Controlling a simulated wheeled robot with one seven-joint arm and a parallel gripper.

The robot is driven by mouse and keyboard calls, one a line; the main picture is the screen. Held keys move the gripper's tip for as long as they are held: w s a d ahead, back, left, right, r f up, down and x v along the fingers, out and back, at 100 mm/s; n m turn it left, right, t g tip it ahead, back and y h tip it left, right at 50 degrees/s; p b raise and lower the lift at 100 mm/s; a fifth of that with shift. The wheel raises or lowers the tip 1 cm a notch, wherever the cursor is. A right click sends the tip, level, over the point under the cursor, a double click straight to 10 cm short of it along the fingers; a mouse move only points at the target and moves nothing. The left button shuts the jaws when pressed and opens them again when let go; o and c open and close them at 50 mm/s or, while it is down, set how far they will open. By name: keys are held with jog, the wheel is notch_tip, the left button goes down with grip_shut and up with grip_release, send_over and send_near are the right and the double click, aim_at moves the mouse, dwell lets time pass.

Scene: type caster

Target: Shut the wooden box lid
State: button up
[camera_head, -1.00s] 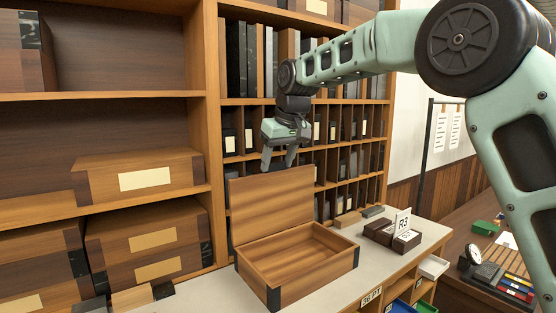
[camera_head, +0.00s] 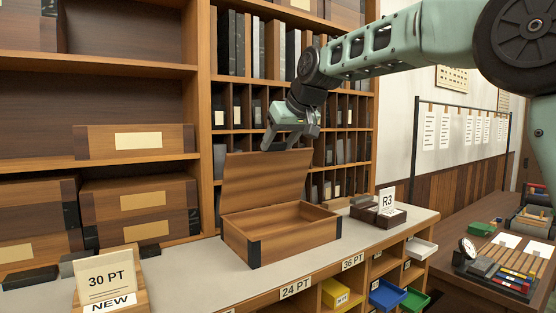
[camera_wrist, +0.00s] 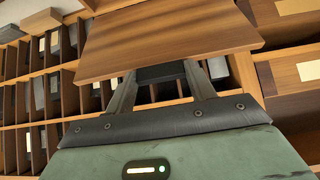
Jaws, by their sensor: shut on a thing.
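The wooden box (camera_head: 283,243) sits on the pale counter (camera_head: 395,233) with black corner pieces and an empty-looking inside. Its lid (camera_head: 264,182) stands open, close to upright, along the back of the box. My gripper (camera_head: 281,146) is at the lid's top edge in the head view. In the wrist view my gripper (camera_wrist: 162,78) has its two fingers meeting the edge of the lid (camera_wrist: 165,40). It is shut on the lid, with the fingertips partly hidden at that edge.
A dark block with an R3 card (camera_head: 385,208) stands right of the box. A 30 PT sign (camera_head: 108,280) stands at the front left. Shelves and pigeonholes (camera_head: 240,118) rise close behind the lid. The counter in front of the box is clear.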

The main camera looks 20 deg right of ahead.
jog(key=s+d+f+t+y+b, duration=0.2)
jog(key=s+f+t+b, duration=0.5)
jog(key=b, duration=2.4)
jog(key=shift+s+d+f, duration=0.55)
jog(key=shift+s+f, duration=0.25)
jog(key=shift+s, duration=0.4)
jog(key=shift+b, duration=0.5)
jog(key=o, duration=1.4)
jog(key=shift+s, duration=0.15)
